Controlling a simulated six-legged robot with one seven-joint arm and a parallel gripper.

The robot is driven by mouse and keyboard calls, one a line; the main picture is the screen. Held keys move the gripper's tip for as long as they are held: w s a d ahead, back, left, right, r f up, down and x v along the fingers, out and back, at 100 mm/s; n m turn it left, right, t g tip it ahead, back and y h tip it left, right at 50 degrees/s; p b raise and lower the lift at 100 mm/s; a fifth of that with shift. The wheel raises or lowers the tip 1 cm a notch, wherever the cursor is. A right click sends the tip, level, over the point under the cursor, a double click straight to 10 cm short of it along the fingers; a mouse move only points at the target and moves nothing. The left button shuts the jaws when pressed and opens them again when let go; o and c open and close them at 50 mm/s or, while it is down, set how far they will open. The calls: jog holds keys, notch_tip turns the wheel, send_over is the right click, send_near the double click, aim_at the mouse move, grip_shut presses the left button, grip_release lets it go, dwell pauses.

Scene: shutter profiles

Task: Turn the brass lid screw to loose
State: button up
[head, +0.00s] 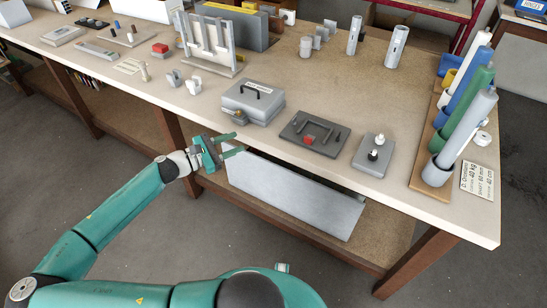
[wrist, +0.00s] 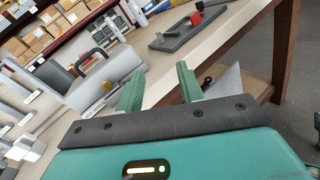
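The grey box (head: 262,108) with a black handle on its lid stands near the front edge of the bench. A small brass-coloured piece, seemingly the lid screw (head: 240,117), shows low on its front; it also shows in the wrist view (wrist: 107,86). The screw's exact turn cannot be read. My gripper (head: 238,144) is in front of the bench edge, below and in front of the box, apart from it. In the wrist view my gripper (wrist: 160,84) has its two green fingers well apart with nothing between them. The box (wrist: 118,70) lies beyond the left finger.
A dark plate with a red block (head: 315,133) and a grey block with knobs (head: 374,152) stand right of the box. White clips (head: 182,80) stand left of it. A grey panel (head: 290,190) is below the bench edge. Coloured tubes (head: 465,120) stand at the right.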

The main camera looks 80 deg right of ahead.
jog(key=s+a+r+m+g+y, duration=0.1)
jog(key=s+a+m+g+y, duration=0.1)
jog(key=s+m, duration=0.3)
jog(key=s+a+r+m+g+y, duration=0.1)
jog(key=s+a+m+y, duration=0.1)
jog(key=s+m, duration=0.4)
jog(key=shift+s+a+m+g, duration=0.15)
jog(key=shift+s+m+g, duration=0.2)
jog(key=shift+s, duration=1.2)
